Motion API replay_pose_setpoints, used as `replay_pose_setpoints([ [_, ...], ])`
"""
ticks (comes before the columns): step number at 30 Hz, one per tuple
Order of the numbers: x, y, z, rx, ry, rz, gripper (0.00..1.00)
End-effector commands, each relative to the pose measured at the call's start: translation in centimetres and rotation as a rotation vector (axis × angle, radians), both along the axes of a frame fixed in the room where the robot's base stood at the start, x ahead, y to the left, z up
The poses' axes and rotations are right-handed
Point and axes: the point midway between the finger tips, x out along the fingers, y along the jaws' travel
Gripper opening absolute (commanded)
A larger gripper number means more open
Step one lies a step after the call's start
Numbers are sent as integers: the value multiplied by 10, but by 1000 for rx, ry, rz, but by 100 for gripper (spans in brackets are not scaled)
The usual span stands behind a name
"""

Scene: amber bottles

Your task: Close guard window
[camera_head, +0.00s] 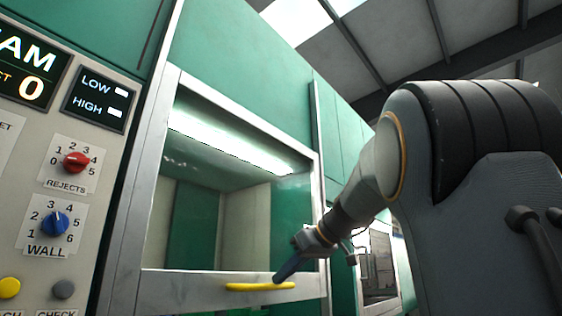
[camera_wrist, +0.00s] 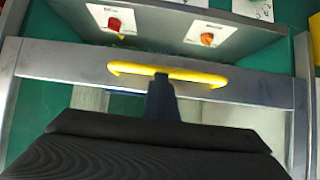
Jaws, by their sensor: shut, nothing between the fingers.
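The guard window (camera_head: 232,284) is a metal-framed pane on the green machine, with a yellow bar handle (camera_head: 260,287) on its bottom rail. Through it I see a lit, pale interior. In the wrist view the yellow handle (camera_wrist: 168,74) runs across the metal rail (camera_wrist: 60,58). My gripper (camera_head: 281,276) is shut and empty, its dark fingertips at the right part of the handle in the head view. In the wrist view my gripper (camera_wrist: 161,82) overlaps the handle's middle. I cannot tell whether it touches the handle.
A control panel at the left carries a red REJECTS knob (camera_head: 76,162), a blue WALL knob (camera_head: 54,223) and a yellow button (camera_head: 9,288). The wrist view shows a panel with a red knob (camera_wrist: 114,24) and an orange knob (camera_wrist: 206,39) beyond the rail.

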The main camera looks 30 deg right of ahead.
Motion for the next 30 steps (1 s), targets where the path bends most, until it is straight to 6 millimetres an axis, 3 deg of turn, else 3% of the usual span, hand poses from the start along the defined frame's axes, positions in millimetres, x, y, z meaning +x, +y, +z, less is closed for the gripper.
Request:
replay_pose_setpoints([
  [1, 3, 1, -19, 2, 0, 0, 0],
  [3, 3, 1, -34, 1, 1, 0, 0],
  [15, 3, 1, -108, 0, -1, 0, 0],
  [21, 2, 1, -127, 0, -1, 0, 0],
  [30, 1, 1, -136, -1, -1, 0, 0],
])
